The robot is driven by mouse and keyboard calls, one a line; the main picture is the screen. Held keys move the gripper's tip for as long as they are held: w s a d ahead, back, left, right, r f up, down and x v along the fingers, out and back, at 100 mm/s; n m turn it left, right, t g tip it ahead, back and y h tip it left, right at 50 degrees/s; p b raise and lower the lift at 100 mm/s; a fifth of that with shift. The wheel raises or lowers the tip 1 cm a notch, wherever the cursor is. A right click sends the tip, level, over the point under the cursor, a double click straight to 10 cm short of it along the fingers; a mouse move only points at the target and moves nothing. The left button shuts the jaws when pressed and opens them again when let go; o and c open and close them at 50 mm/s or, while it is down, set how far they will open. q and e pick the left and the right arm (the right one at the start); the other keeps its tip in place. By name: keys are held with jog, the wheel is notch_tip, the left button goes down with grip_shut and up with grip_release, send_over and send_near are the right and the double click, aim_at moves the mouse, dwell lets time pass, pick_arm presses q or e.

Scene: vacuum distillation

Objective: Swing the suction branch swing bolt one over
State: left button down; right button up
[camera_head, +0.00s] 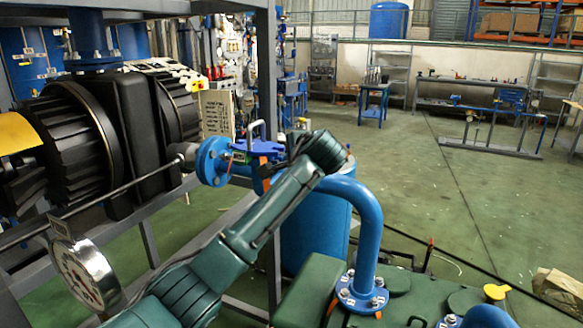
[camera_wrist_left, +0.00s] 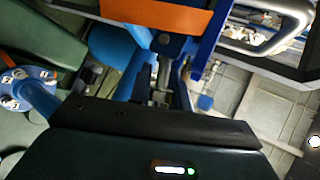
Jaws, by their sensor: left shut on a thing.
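The blue suction branch (camera_head: 212,162) ends in a flange right of the black pump, with a blue bracket and grey handle (camera_head: 256,130) beside it. My left arm comes up from the bottom, and its wrist bends back toward this fitting. My left gripper (camera_head: 270,168) is largely hidden behind the wrist in the head view. In the left wrist view its dark fingers (camera_wrist_left: 165,88) are closed at the blue fitting, below an orange plate (camera_wrist_left: 160,14). The gripper is shut on what appears to be the swing bolt, which is small and mostly hidden. My right gripper is not in view.
A blue bent pipe (camera_head: 368,215) rises from a bolted flange right of my arm. A round gauge (camera_head: 80,275) stands at lower left. Grey frame posts (camera_head: 268,60) stand behind the fitting.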

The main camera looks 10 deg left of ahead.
pick_arm(q)
jog(key=shift+r+h, duration=0.15)
jog(key=shift+h, duration=0.15)
jog(key=c, duration=1.5)
grip_release()
jog(key=shift+c, duration=0.2)
